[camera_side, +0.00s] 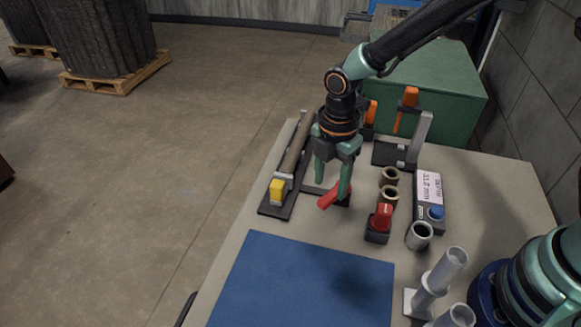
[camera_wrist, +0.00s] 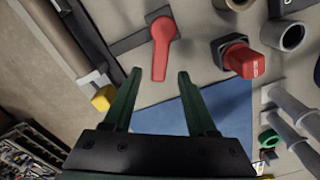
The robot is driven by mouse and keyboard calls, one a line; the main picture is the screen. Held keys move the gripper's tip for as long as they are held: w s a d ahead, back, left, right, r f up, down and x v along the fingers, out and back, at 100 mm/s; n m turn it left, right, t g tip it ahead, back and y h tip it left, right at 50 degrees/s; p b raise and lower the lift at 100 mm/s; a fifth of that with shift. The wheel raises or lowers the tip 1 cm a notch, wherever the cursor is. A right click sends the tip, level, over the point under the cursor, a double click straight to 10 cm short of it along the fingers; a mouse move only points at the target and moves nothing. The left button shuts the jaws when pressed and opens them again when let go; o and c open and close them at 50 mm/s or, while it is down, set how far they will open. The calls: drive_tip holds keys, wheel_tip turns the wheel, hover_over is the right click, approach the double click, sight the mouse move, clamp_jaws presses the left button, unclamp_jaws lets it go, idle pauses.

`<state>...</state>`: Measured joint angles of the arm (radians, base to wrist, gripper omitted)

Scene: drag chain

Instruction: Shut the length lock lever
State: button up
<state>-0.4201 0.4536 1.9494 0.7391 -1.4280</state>
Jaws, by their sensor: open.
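The red lever (camera_side: 329,198), which looks like the length lock lever, sits on a dark plate beside a long rail fixture (camera_side: 273,208). In the wrist view the lever (camera_wrist: 161,50) has its round pivot end at the top and its narrow arm pointing down the picture. My gripper (camera_side: 332,184) hangs fingers-down over the lever, open and empty. In the wrist view the fingertips of my gripper (camera_wrist: 159,73) lie one on each side of the lever's free end. In the side view a finger hides part of the lever.
A red knob on a black base (camera_side: 380,220) stands close on the right. Metal rings (camera_side: 390,175), a display box with a blue button (camera_side: 429,190) and grey tubes (camera_side: 447,270) lie beyond. Orange-handled clamps (camera_side: 409,98) stand behind. The blue mat (camera_side: 300,285) is bare.

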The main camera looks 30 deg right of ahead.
sight(331, 195)
wheel_tip(331, 195, up, 9)
drive_tip(key=shift+f, duration=0.2)
idle(0.3)
drive_tip(key=s+d+r+m+t, duration=0.2)
drive_tip(key=d+r+m, duration=0.3)
drive_tip(key=d+m, duration=0.3)
drive_tip(key=s+d+r+m+t, duration=0.3)
drive_tip(key=s+d+r+m, duration=0.2)
drive_tip(key=m, duration=0.8)
drive_tip(key=shift+s+d+t, duration=0.3)
drive_tip(key=shift+d, duration=1.25)
